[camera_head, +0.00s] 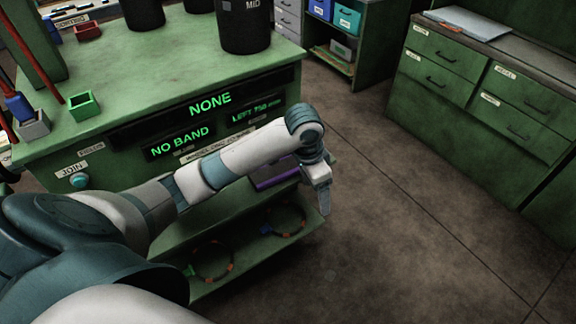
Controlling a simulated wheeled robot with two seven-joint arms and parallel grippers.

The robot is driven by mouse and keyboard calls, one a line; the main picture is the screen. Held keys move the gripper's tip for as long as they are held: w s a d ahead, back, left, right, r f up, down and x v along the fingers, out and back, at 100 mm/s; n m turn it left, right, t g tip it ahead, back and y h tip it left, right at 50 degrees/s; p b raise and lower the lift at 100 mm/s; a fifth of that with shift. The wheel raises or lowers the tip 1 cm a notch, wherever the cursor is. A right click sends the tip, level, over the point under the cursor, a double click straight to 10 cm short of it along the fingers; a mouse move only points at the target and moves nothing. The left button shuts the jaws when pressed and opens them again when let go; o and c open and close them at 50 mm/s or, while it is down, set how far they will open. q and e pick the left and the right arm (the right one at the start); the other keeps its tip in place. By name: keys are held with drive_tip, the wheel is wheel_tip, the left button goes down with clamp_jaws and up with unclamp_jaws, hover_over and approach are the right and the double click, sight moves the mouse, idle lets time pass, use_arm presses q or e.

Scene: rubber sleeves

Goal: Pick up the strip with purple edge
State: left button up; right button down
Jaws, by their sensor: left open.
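My left gripper (322,200) hangs pointing down at the right end of the green bench's lower shelf, empty, with its jaws open. A purple-edged thing (277,176) lies on a shelf level just left of the gripper. My left forearm covers part of it, so I cannot tell its full shape or whether it is a strip. The gripper is apart from it. My right gripper is not in view.
The green bench (150,80) has lit signs reading "NONE" and "NO BAND". Dark cylinders (243,25) and a small green box (83,106) stand on top. Two banded rings (212,262) (284,221) lie on its lower shelf (240,250). Open floor (420,240) separates it from green drawers (485,85).

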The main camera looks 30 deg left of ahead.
use_arm(q)
drive_tip(key=w+a+r, duration=0.3)
drive_tip(key=a+r, duration=0.3)
drive_tip(key=r, duration=0.3)
drive_tip(key=w+a+r+n+g+y, duration=0.1)
drive_tip(key=w+a+r, duration=0.1)
drive_tip(key=a+r, duration=0.4)
wheel_tip(320, 180, up, 3)
drive_tip(key=shift+w+a+f, duration=0.1)
drive_tip(key=shift+w+a, duration=0.1)
drive_tip(key=shift+w, duration=0.2)
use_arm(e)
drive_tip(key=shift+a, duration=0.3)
use_arm(q)
wheel_tip(320, 180, down, 11)
drive_tip(key=p, duration=0.3)
drive_tip(key=shift+f+p, duration=0.1)
drive_tip(key=shift+p, duration=0.2)
drive_tip(key=shift+f, duration=0.5)
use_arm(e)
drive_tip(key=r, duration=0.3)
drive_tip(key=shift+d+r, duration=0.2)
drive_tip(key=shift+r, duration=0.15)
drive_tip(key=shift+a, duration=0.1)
